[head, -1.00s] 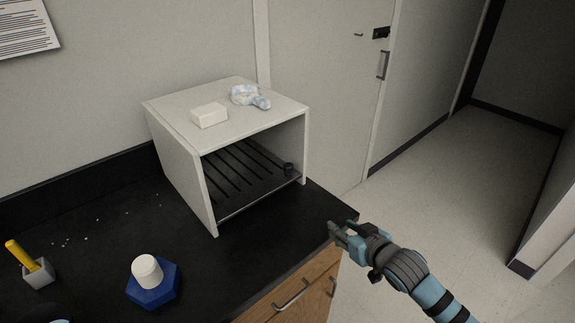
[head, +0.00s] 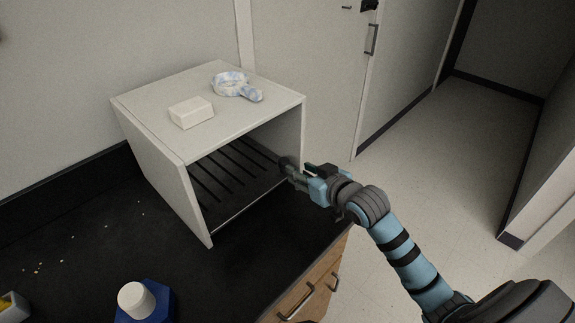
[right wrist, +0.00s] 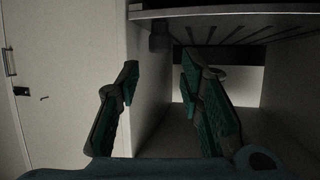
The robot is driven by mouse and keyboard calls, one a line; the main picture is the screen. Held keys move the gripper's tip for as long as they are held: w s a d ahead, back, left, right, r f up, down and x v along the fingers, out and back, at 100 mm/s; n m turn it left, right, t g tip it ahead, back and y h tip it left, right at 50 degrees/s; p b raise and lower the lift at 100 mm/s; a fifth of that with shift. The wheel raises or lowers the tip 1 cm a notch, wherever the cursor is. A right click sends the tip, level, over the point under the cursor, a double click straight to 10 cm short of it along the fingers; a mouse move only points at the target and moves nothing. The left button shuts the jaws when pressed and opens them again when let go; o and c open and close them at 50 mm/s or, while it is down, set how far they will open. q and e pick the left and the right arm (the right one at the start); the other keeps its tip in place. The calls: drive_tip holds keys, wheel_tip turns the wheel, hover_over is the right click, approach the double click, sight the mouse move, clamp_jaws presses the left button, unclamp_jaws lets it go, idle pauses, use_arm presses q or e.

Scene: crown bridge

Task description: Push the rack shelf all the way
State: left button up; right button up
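The rack shelf (head: 232,187) is a dark slatted shelf low inside the white box-shaped rack (head: 185,190), with its thin front edge near the rack's open front. My right gripper (head: 288,168) is at the right side of that opening, beside the right wall. The right wrist view shows its two green-padded fingers apart with nothing between them. The head view does not show whether the gripper touches the shelf. My left gripper is out of view.
A white block (head: 191,112) and a blue-white ring-shaped item with a handle (head: 228,84) lie on the rack's top. A blue hexagonal base (head: 160,303) with a white cap (head: 136,299) stands at the front left. The black counter (head: 90,240) is mostly clear between.

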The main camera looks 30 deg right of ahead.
sight(287, 163)
drive_tip(key=b+x, duration=0.1)
drive_tip(key=x, duration=0.8)
drive_tip(key=shift+s+f, duration=0.1)
drive_tip(key=shift+f, duration=0.05)
drive_tip(key=shift+s, duration=0.1)
clamp_jaws()
